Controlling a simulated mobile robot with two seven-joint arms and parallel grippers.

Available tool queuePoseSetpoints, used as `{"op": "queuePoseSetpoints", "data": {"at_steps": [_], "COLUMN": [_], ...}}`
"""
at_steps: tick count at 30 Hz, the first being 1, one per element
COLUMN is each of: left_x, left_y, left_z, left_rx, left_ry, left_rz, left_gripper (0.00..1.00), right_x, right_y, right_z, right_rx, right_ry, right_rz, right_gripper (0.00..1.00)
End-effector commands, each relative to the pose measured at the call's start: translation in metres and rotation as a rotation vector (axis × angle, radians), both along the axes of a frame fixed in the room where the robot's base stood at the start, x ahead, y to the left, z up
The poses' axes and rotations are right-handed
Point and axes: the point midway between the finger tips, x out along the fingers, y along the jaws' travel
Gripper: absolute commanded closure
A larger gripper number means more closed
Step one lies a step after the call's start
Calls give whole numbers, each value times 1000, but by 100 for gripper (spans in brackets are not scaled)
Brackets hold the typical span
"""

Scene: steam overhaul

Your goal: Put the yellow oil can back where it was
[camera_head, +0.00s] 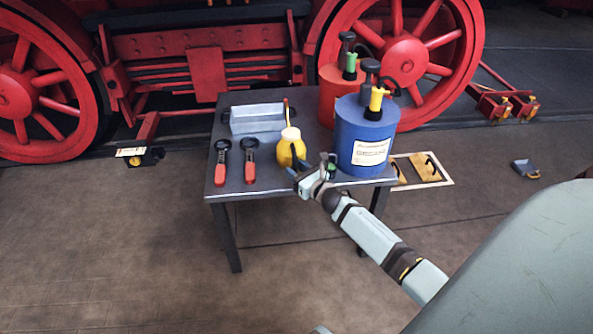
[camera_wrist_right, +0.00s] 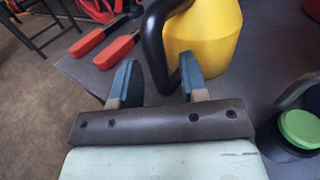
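The yellow oil can (camera_head: 290,150) stands upright on the dark table (camera_head: 265,184) near its front edge, with its thin spout pointing up. It also shows in the right wrist view (camera_wrist_right: 207,38), with its black handle towards me. My right gripper (camera_head: 299,173) is at the can's near side, low over the table. In the right wrist view my right gripper (camera_wrist_right: 158,84) is open, with the black handle between its two blue fingertips. A gap shows between the handle and the left finger; whether the right finger touches the handle I cannot tell. My left gripper is not in view.
A blue drum (camera_head: 364,137) with a yellow-topped pump stands right of the can, and a red drum (camera_head: 330,84) behind it. Two red-handled tools (camera_head: 221,165) lie left of the can. A small green-capped item (camera_wrist_right: 301,129) is close right of my gripper.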

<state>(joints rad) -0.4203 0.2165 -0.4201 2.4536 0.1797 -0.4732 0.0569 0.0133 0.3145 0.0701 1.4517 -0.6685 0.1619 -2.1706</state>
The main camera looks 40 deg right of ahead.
Motion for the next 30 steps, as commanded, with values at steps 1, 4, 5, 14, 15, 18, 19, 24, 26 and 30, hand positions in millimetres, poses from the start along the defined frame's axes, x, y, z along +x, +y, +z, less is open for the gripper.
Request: {"op": "queuePoseSetpoints", "data": {"at_steps": [1, 4, 5, 14, 15, 18, 19, 24, 26, 30], "left_x": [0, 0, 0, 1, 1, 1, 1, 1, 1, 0], "left_y": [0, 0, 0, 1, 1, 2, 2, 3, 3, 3], "left_z": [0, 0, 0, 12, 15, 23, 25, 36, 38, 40], "left_rx": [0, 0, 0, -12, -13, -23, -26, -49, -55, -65], "left_ry": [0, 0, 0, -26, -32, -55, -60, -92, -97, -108], "left_rz": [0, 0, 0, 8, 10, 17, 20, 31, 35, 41], "left_gripper": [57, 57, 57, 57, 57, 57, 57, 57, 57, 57], "right_x": [0, 0, 0, -17, -25, -47, -54, -89, -99, -114], "right_y": [0, 0, 0, 0, 0, -1, -1, -2, -3, -3], "right_z": [0, 0, 0, 2, 3, 2, 3, 2, 1, 1], "right_rx": [0, 0, 0, 2, 2, 2, 2, 1, 1, 0], "right_ry": [0, 0, 0, 2, 3, 3, 3, 2, 3, 1], "right_rz": [0, 0, 0, 0, -1, -1, 0, -1, -1, -1], "right_gripper": [58, 58, 58, 58, 58, 58, 58, 58, 58, 58]}}
